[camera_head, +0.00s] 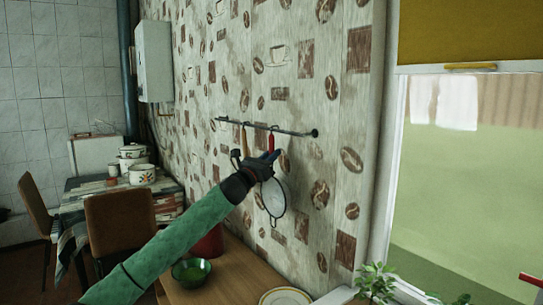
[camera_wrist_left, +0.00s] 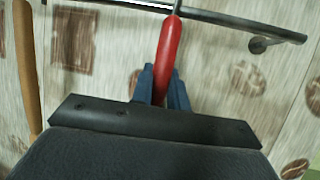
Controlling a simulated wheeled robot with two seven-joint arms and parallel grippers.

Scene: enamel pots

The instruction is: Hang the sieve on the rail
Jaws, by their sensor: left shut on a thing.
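The sieve (camera_head: 274,198), a pale round bowl with a dark rim, hangs down in front of the wall below my left gripper (camera_head: 271,156). Its red handle (camera_head: 271,141) points up toward the dark rail (camera_head: 290,131) on the wall. In the left wrist view, my left gripper (camera_wrist_left: 160,88) has its blue fingers shut on the red handle (camera_wrist_left: 167,45). A thin metal piece at the handle's top crosses the rail (camera_wrist_left: 225,20). I cannot tell whether it is hooked over or only in front. My right gripper is not in view.
A tan-handled utensil (camera_head: 243,138) hangs on the rail to the left, also in the left wrist view (camera_wrist_left: 27,65). Below are a wooden counter (camera_head: 240,280), green bowl (camera_head: 191,271), red container (camera_head: 211,243) and plate (camera_head: 286,297). A window (camera_head: 470,150) is at right.

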